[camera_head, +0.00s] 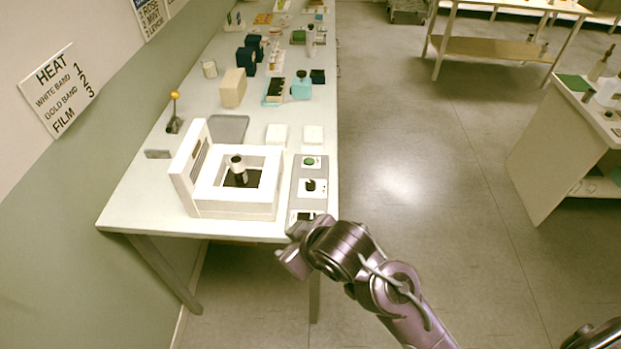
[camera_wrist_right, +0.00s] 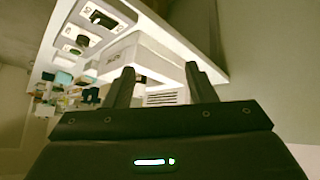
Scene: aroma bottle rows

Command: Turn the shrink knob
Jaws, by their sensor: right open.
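The shrink knob appears to be the small black knob (camera_head: 311,185) on a white square. It sits on the grey control panel (camera_head: 296,196) along the right side of the white frame machine (camera_head: 235,208). A green button (camera_head: 312,161) is above it in the head view. My right gripper (camera_head: 287,250) is at the table's near edge, below the panel in the picture and apart from the knob. In the right wrist view its two fingers (camera_wrist_right: 162,85) are spread with nothing held; the panel (camera_wrist_right: 92,27) shows beyond them, upper left. My left gripper is out of view.
A dark-topped bottle (camera_head: 238,168) stands inside the machine's frame. The floor to the right (camera_head: 430,200) is clear.

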